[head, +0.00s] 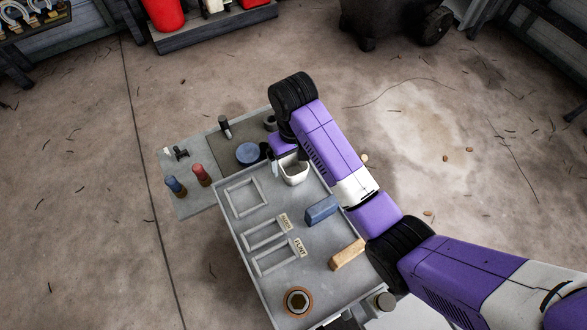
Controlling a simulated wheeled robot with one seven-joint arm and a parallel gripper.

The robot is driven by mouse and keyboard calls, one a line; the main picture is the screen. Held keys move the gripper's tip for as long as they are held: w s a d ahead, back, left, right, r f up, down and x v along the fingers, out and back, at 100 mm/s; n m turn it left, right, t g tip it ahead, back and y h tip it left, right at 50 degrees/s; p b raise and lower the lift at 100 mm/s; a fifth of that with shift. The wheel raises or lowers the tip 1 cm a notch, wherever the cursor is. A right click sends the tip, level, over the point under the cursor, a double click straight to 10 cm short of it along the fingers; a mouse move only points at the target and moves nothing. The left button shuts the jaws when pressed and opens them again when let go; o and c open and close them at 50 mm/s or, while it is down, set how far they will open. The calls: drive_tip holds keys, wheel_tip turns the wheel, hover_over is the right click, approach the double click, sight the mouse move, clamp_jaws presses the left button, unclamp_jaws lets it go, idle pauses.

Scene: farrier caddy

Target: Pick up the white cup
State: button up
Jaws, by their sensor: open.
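The white cup (294,174) stands upright at the far end of the grey caddy tray (283,205), by its back edge. My gripper (284,157) is open, at the cup's upper rim in the picture. My purple arm link covers the area just right of the cup. I cannot tell whether the fingers touch the cup or how high they are above it.
The tray also holds a blue block (321,209), a tan block (347,254), empty frames and a round copper-coloured item (298,301). Open concrete floor surrounds the caddy.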

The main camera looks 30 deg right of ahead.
hover_over(293, 175)
drive_tip(key=shift+f, duration=2.15)
drive_tip(key=c, duration=1.5)
drive_tip(key=shift+c, duration=0.2)
drive_tip(key=shift+r+p, duration=0.1)
drive_tip(key=shift+p, duration=0.2)
